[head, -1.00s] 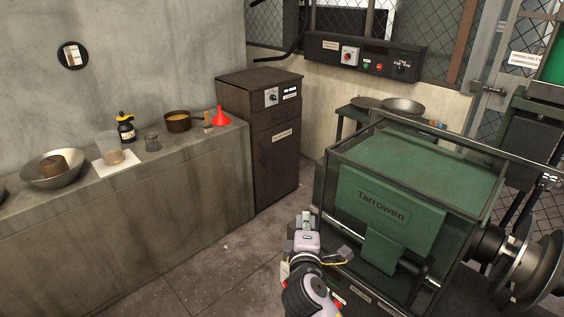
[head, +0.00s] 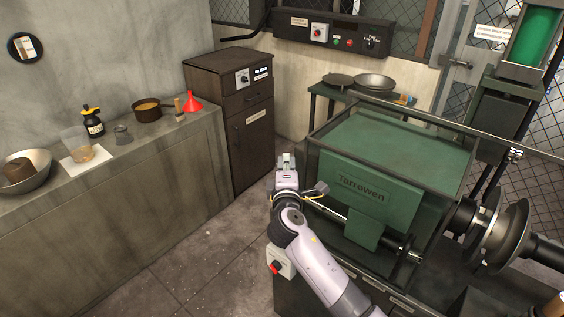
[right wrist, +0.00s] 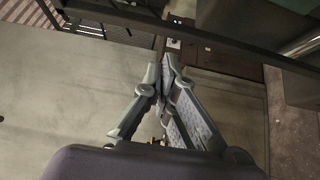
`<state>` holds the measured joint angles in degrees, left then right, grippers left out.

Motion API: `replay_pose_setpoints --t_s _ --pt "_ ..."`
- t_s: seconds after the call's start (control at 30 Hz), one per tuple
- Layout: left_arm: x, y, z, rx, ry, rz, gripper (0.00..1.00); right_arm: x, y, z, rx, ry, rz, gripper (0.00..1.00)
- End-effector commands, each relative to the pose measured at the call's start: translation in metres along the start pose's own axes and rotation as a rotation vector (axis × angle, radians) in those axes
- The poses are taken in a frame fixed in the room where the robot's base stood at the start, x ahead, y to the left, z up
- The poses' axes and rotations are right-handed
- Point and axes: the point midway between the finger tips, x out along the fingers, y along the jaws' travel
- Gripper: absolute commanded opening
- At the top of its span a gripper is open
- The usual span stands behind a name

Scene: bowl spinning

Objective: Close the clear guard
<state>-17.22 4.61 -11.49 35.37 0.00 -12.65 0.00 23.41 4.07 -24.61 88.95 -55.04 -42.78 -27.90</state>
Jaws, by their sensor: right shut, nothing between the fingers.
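The clear guard (head: 334,120) is a see-through box with a dark frame around the green Tarrowen machine head (head: 362,190). Its panes are hard to make out, and I cannot tell how far it is open. My right gripper (head: 286,158) is shut and empty, just left of the guard's front left side, pointing away from me. I cannot tell if it touches the frame. In the right wrist view the fingers (right wrist: 168,66) meet at their tips, and dark bars cross above them. My left gripper is not in view.
A spindle with large round flanges (head: 497,230) sticks out at the machine's right. A concrete counter (head: 120,190) with bowls and bottles runs along the left. A brown cabinet (head: 237,140) stands behind the gripper. Open floor lies between counter and machine.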

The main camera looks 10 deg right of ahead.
Motion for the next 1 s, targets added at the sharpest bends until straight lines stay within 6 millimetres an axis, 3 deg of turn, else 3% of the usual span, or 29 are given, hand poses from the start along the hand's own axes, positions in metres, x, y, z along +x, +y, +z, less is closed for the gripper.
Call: replay_pose_setpoints --t_s 0.03,0.23,0.73,0.87,1.0 --pt "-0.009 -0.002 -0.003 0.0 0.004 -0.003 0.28 -0.005 0.004 0.006 -0.002 0.0 0.0 0.0" --pt "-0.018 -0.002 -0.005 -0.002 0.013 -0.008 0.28 -0.019 0.005 0.022 0.003 0.0 0.005 0.0" --pt "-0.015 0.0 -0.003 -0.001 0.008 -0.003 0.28 -0.019 0.002 0.022 0.002 0.0 0.002 0.0" --pt "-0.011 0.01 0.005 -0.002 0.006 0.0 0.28 -0.022 -0.001 0.025 -0.001 0.0 -0.001 0.0" --pt "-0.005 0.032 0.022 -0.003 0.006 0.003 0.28 -0.033 -0.005 0.039 -0.006 -0.001 -0.005 0.0"
